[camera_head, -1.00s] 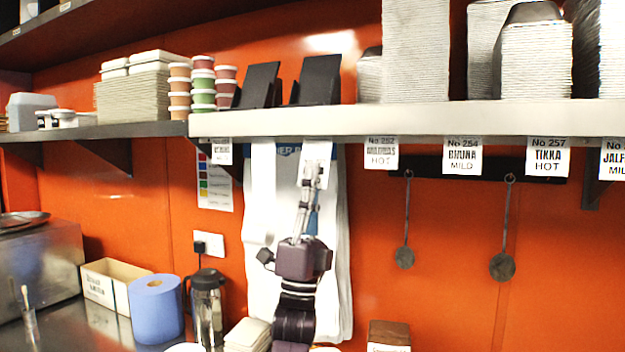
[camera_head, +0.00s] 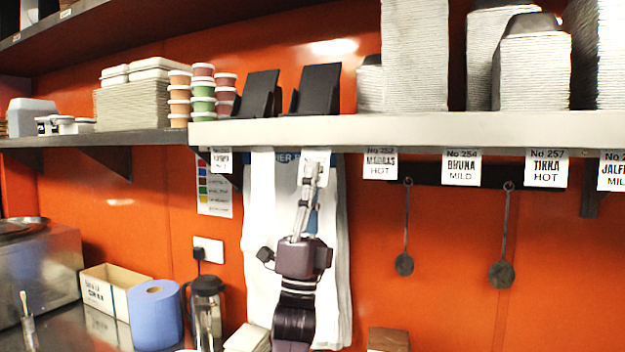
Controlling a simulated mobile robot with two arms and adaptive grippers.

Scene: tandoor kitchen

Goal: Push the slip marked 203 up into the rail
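My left gripper (camera_head: 312,174) reaches up from the bottom middle, in front of the white hanging bags. Its fingers look shut on a small white slip (camera_head: 318,154), whose print I cannot read. The slip's top edge is just under the front edge of the pale shelf, where the rail (camera_head: 415,133) runs. I cannot tell whether the slip's top is inside the rail. Other slips hang from the rail: 252 Madras (camera_head: 380,163), 254 Bhuna (camera_head: 461,167), 257 Tikka (camera_head: 547,168), and one cut off at the right. My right gripper is not in view.
White bags (camera_head: 262,220) hang behind the gripper. Two ladles (camera_head: 404,264) hang from a dark bar to the right. Above, the shelf holds black card holders (camera_head: 317,90), tubs and stacked containers. A blue roll (camera_head: 156,315) and a flask (camera_head: 206,310) stand on the counter below left.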

